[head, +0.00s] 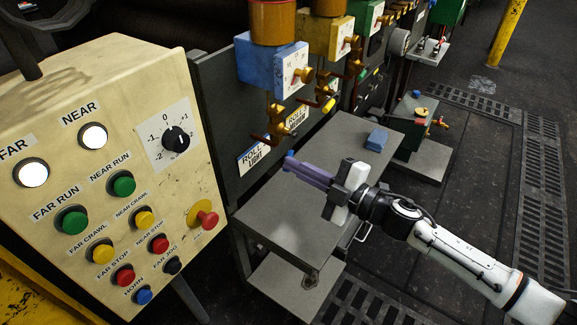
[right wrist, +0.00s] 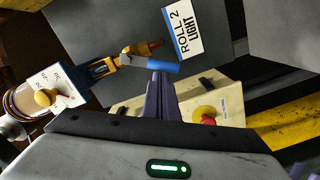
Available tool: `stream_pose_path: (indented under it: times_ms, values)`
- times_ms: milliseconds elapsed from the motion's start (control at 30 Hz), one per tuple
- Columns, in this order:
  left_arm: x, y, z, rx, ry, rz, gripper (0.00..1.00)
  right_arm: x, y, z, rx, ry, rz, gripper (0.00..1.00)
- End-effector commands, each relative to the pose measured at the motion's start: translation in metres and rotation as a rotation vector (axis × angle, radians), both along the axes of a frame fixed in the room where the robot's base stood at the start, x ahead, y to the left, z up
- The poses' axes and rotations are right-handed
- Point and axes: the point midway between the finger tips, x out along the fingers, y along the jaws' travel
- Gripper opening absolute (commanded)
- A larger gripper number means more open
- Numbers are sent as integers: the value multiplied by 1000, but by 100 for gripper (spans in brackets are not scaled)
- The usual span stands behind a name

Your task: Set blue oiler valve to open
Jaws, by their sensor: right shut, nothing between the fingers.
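The blue oiler (head: 272,66) hangs on the dark machine panel, with a dial and brass knob on its face. Its brass valve (head: 273,118) sits below it, with a reddish-brown outlet. A blue lever grip (head: 289,155) shows just at the tips of my right gripper (head: 291,163). In the right wrist view, the blue grip (right wrist: 163,67) lies across the tips of the shut purple fingers (right wrist: 161,80), beside the brass valve (right wrist: 128,58). Whether the fingers touch the grip is unclear. My right gripper holds nothing. My left gripper is out of view.
A cream control box (head: 110,150) with coloured buttons stands at left. A yellow oiler (head: 318,38) is beside the blue one. A grey table (head: 265,215) lies under my right gripper, with a small blue block (head: 377,139) on it. Free floor is at right.

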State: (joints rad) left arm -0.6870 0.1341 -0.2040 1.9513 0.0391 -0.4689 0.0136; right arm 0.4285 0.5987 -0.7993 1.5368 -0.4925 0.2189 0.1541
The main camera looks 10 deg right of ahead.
Motion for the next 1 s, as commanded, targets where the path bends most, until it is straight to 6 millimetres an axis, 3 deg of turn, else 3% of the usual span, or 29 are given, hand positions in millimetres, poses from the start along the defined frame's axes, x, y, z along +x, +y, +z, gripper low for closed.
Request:
stream_pose_path:
  times_ms: [100,500,1000]
  values:
    - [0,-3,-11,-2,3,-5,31,4,-4,-10,-71,-82,-2,0]
    - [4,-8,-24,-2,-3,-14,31,16,-13,-19,-266,-310,-1,0]
    - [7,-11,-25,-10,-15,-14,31,21,-18,-19,-349,-405,-2,0]
